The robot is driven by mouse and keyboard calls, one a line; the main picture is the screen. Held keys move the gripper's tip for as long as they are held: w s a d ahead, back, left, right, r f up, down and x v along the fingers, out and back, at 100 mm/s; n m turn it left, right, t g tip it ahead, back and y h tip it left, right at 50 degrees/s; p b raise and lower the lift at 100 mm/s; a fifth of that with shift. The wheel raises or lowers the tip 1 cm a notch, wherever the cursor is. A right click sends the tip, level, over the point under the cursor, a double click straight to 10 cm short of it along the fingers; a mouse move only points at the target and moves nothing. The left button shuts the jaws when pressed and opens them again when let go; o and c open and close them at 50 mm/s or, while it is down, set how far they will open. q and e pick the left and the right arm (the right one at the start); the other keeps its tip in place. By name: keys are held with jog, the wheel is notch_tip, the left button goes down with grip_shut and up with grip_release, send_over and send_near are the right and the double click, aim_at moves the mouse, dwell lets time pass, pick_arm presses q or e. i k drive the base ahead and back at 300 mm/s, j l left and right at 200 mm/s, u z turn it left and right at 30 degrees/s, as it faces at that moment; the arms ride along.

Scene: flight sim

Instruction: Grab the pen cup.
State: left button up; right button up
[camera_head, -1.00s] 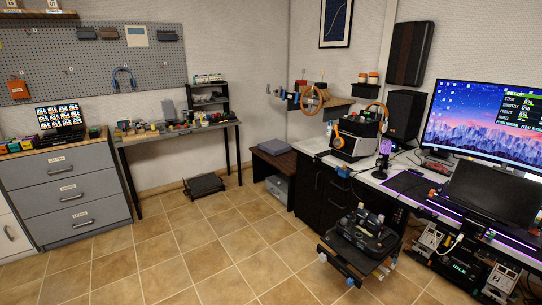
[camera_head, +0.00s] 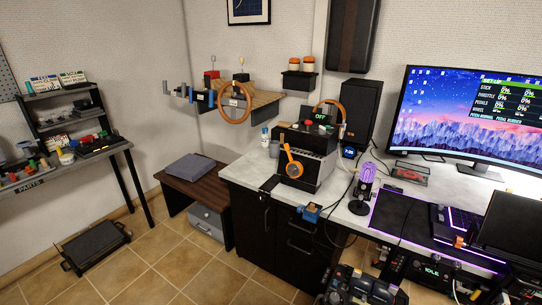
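A small grey cup (camera_head: 274,148) stands on the left end of the white desk top (camera_head: 248,170), beside a black and silver box-shaped unit (camera_head: 306,160). It may be the pen cup, but it is too small to tell whether it holds pens. A small white and blue bottle (camera_head: 265,137) stands just behind it to the left. Neither of my grippers shows in the head view.
A low brown table (camera_head: 185,180) with a grey case (camera_head: 191,167) stands left of the desk. A purple microphone (camera_head: 364,185) and a large monitor (camera_head: 470,125) are further right. A black rig (camera_head: 360,288) is at the bottom. Tiled floor (camera_head: 170,265) lies open at left centre.

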aim_at(275, 149)
jog(key=i+j+z, duration=0.15)
jog(key=z, duration=0.35)
jog(key=i+j+z, duration=0.25)
jog(key=z, duration=0.25)
